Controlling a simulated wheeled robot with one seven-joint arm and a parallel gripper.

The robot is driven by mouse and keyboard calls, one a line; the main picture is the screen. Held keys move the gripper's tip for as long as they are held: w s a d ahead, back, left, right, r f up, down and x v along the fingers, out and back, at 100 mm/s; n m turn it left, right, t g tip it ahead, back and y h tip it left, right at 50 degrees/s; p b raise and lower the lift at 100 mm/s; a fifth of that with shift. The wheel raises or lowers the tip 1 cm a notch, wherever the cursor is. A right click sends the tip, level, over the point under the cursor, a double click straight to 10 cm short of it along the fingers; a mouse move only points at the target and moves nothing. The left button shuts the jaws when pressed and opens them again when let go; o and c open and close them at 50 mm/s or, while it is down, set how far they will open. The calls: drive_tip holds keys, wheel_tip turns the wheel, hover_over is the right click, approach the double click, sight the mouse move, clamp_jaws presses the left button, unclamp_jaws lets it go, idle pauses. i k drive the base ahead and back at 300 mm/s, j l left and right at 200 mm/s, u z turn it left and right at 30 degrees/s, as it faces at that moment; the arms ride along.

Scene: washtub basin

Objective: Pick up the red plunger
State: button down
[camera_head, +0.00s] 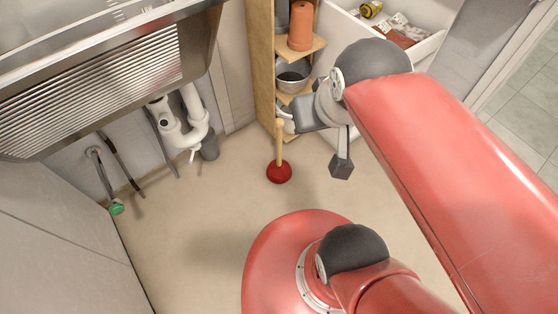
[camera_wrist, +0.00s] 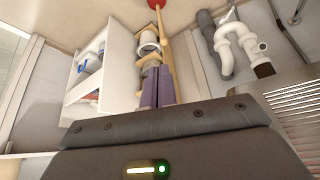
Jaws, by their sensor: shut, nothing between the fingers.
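The red plunger (camera_head: 279,172) stands upright on the beige floor in the head view, with its pale wooden handle pointing up. In the wrist view only the edge of its red cup (camera_wrist: 155,3) shows at the top, and the handle (camera_wrist: 164,40) runs down toward my fingers. My gripper (camera_wrist: 157,73) has its two greyish-purple fingers close together with nothing held. The fingers overlap the lower end of the handle in that view; I cannot tell whether they touch it. In the head view my wrist is up and to the right of the plunger.
A wooden shelf unit (camera_head: 262,62) with a terracotta pot (camera_head: 301,26) and a metal pot (camera_head: 293,76) stands behind. A metal washtub (camera_head: 100,100) and white drain pipes (camera_head: 180,130) are at left. Floor left of the plunger is clear.

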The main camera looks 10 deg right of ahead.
sight(279, 171)
drive_tip(key=l+u, duration=0.25)
drive_tip(key=l, duration=0.5)
drive_tip(key=l+u, duration=0.25)
drive_tip(key=l, duration=0.55)
drive_tip(key=i+l+u, duration=0.2)
drive_tip(key=l, duration=0.35)
drive_tip(key=l+u, duration=0.2)
drive_tip(key=l, duration=0.35)
drive_tip(key=i+l, duration=0.1)
drive_tip(key=i, duration=0.05)
